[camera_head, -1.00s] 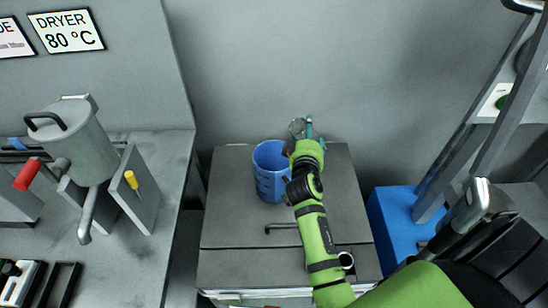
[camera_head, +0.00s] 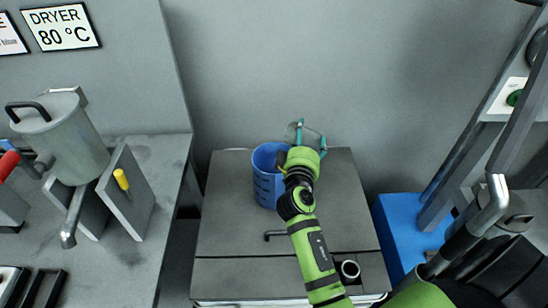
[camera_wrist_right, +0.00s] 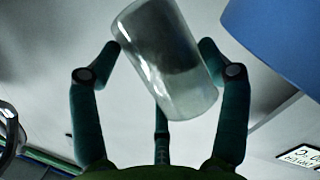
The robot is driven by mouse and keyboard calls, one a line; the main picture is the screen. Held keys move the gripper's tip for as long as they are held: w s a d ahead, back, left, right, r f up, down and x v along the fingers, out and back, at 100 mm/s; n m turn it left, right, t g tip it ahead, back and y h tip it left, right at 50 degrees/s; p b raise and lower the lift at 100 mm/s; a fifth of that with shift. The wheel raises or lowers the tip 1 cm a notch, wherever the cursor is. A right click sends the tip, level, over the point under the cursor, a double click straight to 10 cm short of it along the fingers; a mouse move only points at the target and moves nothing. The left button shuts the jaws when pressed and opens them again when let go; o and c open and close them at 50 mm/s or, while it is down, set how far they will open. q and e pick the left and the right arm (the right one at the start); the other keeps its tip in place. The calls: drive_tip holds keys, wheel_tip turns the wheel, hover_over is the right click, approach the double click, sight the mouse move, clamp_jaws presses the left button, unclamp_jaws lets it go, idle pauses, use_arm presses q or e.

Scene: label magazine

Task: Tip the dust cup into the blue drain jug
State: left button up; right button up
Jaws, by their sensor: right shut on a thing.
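The blue drain jug (camera_head: 268,185) stands upright on the grey cabinet top; my right forearm covers part of its right side. My right gripper (camera_head: 303,134) is just behind and right of the jug, with its teal fingers showing. It is shut on the dust cup (camera_head: 316,143), a clear, greyish cup that leans. In the right wrist view the cup (camera_wrist_right: 168,60) sits tilted between the fingers, and the jug's blue wall (camera_wrist_right: 285,40) fills the upper right corner, apart from the cup in the picture. I cannot tell what is in the cup. My left gripper is out of view.
The grey cabinet top (camera_head: 230,225) has a black handle (camera_head: 280,235) and bare room in front of the jug. A grey wall stands behind. At left is a bench with a metal canister (camera_head: 65,140); at right is a blue block (camera_head: 405,225) beside a metal frame.

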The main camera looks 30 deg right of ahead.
drive_tip(key=shift+s+r, duration=0.2)
drive_tip(key=shift+w, duration=0.2)
drive_tip(key=shift+s+r+n, duration=0.1)
drive_tip(key=shift+s+n, duration=0.05)
drive_tip(key=shift+n, duration=0.25)
drive_tip(key=shift+a+b, duration=0.1)
drive_tip(key=shift+b, duration=0.2)
drive_tip(key=shift+r+t, duration=0.15)
drive_tip(key=shift+t, duration=0.15)
drive_tip(key=shift+n, duration=0.4)
drive_tip(key=shift+r+h, duration=0.15)
drive_tip(key=shift+h, duration=0.15)
drive_tip(key=shift+n, duration=0.3)
drive_tip(key=shift+a+r+b, duration=0.1)
drive_tip(key=shift+b, duration=0.2)
